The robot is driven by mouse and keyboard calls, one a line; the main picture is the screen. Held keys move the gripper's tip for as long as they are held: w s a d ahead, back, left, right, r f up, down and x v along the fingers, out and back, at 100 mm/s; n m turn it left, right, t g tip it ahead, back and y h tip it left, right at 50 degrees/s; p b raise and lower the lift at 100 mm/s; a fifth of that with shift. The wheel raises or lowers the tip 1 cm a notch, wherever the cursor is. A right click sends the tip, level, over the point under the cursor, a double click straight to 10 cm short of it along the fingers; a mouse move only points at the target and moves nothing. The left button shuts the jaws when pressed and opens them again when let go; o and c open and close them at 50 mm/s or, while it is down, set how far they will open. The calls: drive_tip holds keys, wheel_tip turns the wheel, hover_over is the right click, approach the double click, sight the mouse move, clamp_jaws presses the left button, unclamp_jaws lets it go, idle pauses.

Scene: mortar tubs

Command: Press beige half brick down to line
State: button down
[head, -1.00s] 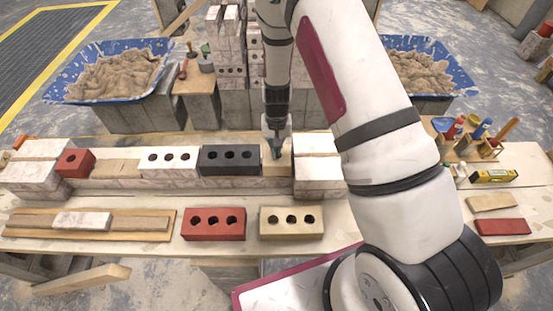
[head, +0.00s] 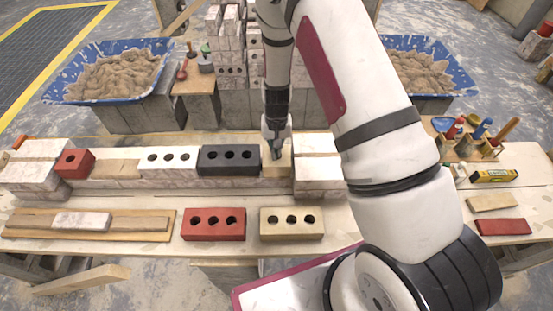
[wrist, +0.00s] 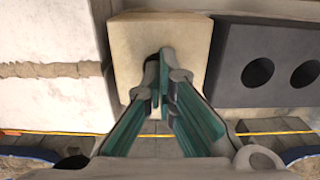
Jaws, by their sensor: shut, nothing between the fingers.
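The beige half brick (head: 277,168) sits in the brick row, between the dark grey brick (head: 229,158) and the white brick stack (head: 317,165) on the right. In the wrist view the half brick (wrist: 196,35) has the dark brick on its right and the white stack on its left. My gripper (head: 276,154) points down over the half brick. Its closed fingertips (wrist: 160,84) are at the brick's top, around its dark hole; I cannot tell if they touch. A yellow-orange line (wrist: 50,132) runs along the row in the wrist view, partly hidden by the fingers.
A white brick (head: 168,160) and a red half brick (head: 75,162) are farther left in the row. A red brick (head: 214,224) and a beige brick (head: 291,223) lie in front. Mortar tubs (head: 118,75) stand behind. My arm hides part of the bench's right.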

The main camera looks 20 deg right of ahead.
drive_tip(key=shift+r+p, duration=0.85)
drive_tip(key=shift+r, duration=1.65)
drive_tip(key=s+a+r+n+t+y, duration=0.1)
drive_tip(key=s+r, duration=0.3)
drive_tip(key=r, duration=0.9)
drive_tip(key=s+r+n+t, duration=0.1)
drive_tip(key=s+r, duration=0.2)
drive_tip(key=r, duration=1.1)
drive_tip(key=s+r+t, duration=0.1)
drive_tip(key=s+r, duration=0.2)
drive_tip(key=s, duration=0.3)
drive_tip(key=s+r+n+t, duration=0.1)
drive_tip(key=s+r, duration=0.3)
drive_tip(key=s, duration=0.3)
drive_tip(key=s+d+r+t+h, duration=0.1)
drive_tip(key=s+r, duration=0.3)
drive_tip(key=s, duration=0.3)
drive_tip(key=shift+s+r+n, duration=0.2)
drive_tip(key=shift+s+n, duration=0.05)
drive_tip(key=shift+n, duration=0.05)
